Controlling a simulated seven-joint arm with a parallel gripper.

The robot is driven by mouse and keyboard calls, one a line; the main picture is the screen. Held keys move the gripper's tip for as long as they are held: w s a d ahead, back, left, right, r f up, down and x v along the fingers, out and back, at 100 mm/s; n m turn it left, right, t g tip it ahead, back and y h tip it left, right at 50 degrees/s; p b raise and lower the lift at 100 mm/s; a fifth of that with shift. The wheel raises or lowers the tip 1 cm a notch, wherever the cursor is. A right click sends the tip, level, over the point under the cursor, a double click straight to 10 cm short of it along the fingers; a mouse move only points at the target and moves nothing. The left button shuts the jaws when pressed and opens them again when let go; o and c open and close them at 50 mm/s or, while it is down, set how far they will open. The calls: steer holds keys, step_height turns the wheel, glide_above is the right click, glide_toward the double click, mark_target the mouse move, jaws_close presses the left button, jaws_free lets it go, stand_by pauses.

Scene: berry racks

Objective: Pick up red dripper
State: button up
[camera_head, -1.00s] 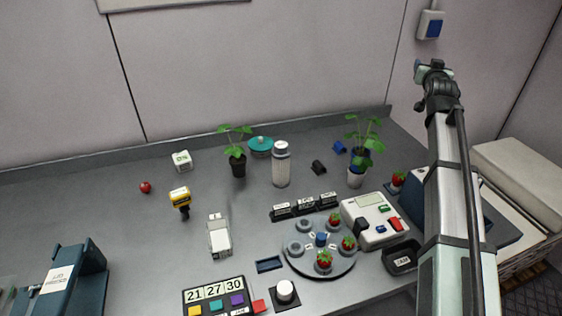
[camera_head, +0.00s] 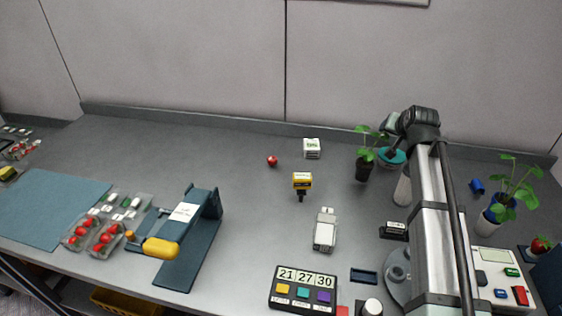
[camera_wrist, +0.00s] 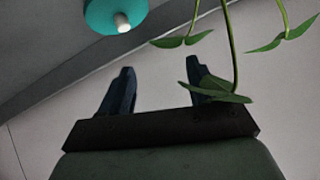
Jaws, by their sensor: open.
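A small round red object (camera_head: 272,160) lies on the grey bench left of the white cube in the head view. It is the likeliest red dripper, but it is too small to be sure. It is not in the wrist view. My gripper (camera_wrist: 158,66) is open, with nothing between its two dark fingers. In the head view it is up at the back, right of the red object, by the left potted plant (camera_head: 363,170) and the teal round object (camera_head: 391,158). In the wrist view leaves (camera_wrist: 220,88) overlap the right finger, and the teal object (camera_wrist: 115,14) is at the top.
The white cube (camera_head: 312,148) and a yellow-headed tool (camera_head: 302,183) stand near the red object. A grey-white device (camera_head: 325,230) and a button panel (camera_head: 303,290) are in front. A blue press (camera_head: 203,240) and berry packs stand left. Bench left of the red object is clear.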

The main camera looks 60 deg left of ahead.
steer(key=s+a+f+n+g+h, duration=0.1)
steer(key=s+a+n+g, duration=0.1)
steer(key=s+a, duration=0.45)
steer(key=s+a+f+n+g, duration=0.15)
steer(key=s+a, duration=0.25)
steer(key=s, duration=0.6)
steer(key=n+g+h, duration=0.2)
steer(key=n+h, duration=0.1)
steer(key=n, duration=0.2)
glide_toward(273, 160)
steer(key=x, duration=0.9)
steer(key=c, duration=1.1)
